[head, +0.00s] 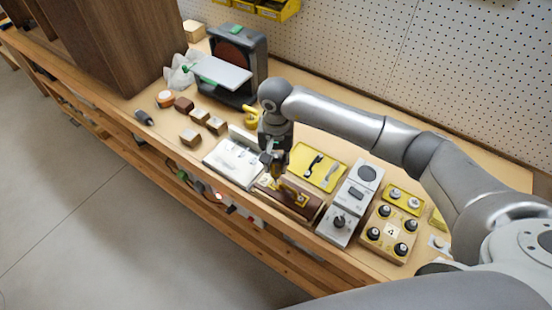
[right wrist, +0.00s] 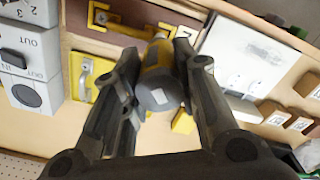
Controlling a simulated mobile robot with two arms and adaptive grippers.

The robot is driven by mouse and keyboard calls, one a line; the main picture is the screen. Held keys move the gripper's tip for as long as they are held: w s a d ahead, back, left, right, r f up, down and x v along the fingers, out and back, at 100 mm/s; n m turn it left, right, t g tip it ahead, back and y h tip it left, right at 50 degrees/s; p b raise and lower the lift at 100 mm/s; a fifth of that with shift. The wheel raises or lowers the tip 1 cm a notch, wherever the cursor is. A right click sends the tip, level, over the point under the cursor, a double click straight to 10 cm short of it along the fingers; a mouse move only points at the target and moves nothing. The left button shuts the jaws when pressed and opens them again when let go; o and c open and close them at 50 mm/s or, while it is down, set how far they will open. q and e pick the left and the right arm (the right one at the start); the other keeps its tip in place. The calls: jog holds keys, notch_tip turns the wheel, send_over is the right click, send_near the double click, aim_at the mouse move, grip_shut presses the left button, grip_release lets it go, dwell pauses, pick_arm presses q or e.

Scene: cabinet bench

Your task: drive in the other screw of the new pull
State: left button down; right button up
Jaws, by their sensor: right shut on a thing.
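My right gripper (head: 273,160) points down over the bench and is shut on a yellow and grey driver; in the right wrist view the driver's grey round end (right wrist: 158,92) shows between the fingers. The driver's yellow part (head: 279,184) reaches down to a brown drawer front (head: 312,213), which lies flat on the bench. A yellow pull (head: 302,199) is on that front; part of it also shows in the right wrist view (right wrist: 97,14). The gripper and driver hide the pull's other end. I cannot see the screw or whether the driver tip touches it. My left gripper is not in view.
A yellow tray (head: 309,180) with a black and a grey pull lies behind the front. A white board (head: 222,166) and small wooden blocks (head: 190,138) lie left.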

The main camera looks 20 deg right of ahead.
pick_arm(q)
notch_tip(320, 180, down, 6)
jog(key=b, duration=0.6)
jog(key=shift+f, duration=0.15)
dwell(6.7)
